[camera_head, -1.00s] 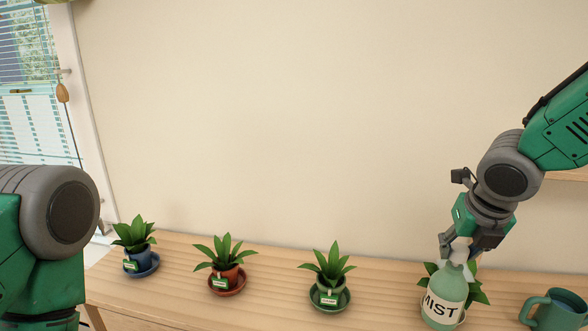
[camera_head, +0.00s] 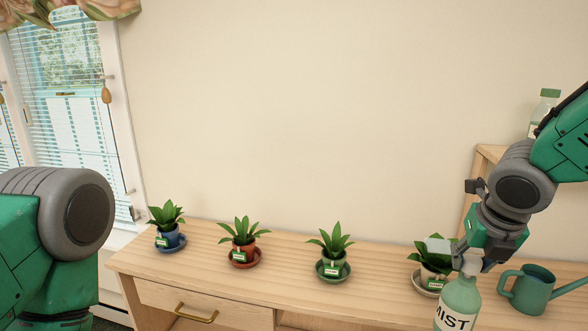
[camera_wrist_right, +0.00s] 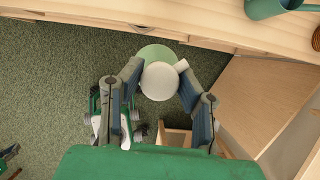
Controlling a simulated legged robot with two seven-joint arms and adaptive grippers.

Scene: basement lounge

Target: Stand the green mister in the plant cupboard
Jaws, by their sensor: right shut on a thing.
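The green mister (camera_head: 458,302), a pale green bottle with a MIST label, hangs upright in my right gripper (camera_head: 467,259). The gripper is shut on its pale neck and head. In the right wrist view the mister (camera_wrist_right: 154,53) shows from above between the fingers, over the green carpet and clear of the table's front edge. Its base is cut off in the head view. A wooden cabinet (camera_head: 486,160) shows partly behind my right arm; I cannot tell whether it is the plant cupboard. My left gripper is out of view; only my left arm shows.
Several potted plants on saucers stand along the wooden table (camera_head: 290,262), including a blue pot (camera_head: 169,239) and a red one (camera_head: 243,252). A green watering can (camera_head: 530,290) stands at right. A drawer (camera_head: 185,302) is shut.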

